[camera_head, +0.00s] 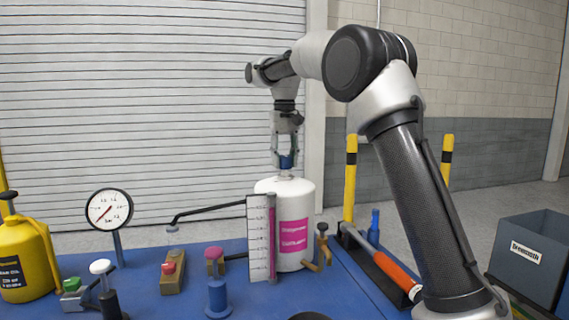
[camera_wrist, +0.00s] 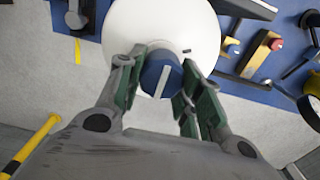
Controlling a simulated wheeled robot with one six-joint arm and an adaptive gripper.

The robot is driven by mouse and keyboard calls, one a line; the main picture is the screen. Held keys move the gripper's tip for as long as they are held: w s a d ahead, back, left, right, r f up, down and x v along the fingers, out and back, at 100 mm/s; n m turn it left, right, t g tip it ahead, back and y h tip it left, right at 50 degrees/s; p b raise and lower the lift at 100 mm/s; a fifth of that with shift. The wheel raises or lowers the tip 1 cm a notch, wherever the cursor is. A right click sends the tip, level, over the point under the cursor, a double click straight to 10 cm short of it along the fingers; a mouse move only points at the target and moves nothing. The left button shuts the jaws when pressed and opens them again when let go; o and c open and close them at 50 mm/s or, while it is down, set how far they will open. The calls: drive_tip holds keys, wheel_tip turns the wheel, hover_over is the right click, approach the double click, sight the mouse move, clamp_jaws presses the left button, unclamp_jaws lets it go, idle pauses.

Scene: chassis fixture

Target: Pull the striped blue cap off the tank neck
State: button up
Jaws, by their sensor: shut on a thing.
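The blue cap (camera_head: 287,162) with a pale stripe across its top sits at the top of the white tank (camera_head: 290,200), which has a magenta label. My gripper (camera_head: 286,155) reaches down from above and is shut on the cap. In the wrist view the cap (camera_wrist: 161,75) lies between the green-padded fingers of my gripper (camera_wrist: 157,88), with the round white tank top (camera_wrist: 150,22) behind it.
A white scale panel (camera_head: 260,238) stands in front of the tank. A dial gauge (camera_head: 109,208) and a yellow sprayer (camera_head: 25,260) stand left on the blue bench (camera_head: 190,290). Yellow-black posts (camera_head: 350,178) and a dark bin (camera_head: 530,255) are at right.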

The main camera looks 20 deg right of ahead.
drive_tip(key=shift+r, duration=1.1)
